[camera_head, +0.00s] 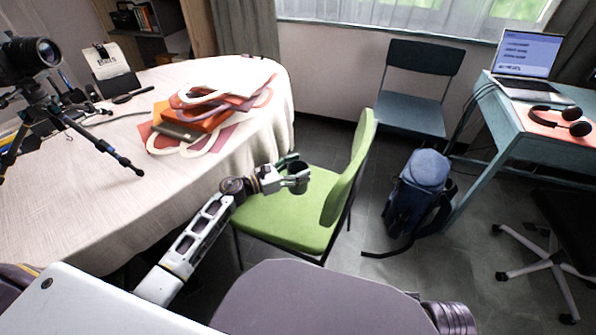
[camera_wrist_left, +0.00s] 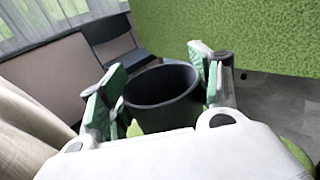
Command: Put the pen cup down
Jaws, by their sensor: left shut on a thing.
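The pen cup (camera_wrist_left: 160,105) is a dark, round, empty-looking cup. In the left wrist view it sits upright or nearly so between the green-padded fingers of my left gripper (camera_wrist_left: 158,98). In the head view my left gripper (camera_head: 293,174) is shut on the cup (camera_head: 299,177) over the seat of the green chair (camera_head: 285,212). I cannot tell whether the cup's base touches the seat. My right gripper is not in view.
The green backrest (camera_head: 350,165) rises right of the gripper. The front seat area is clear.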

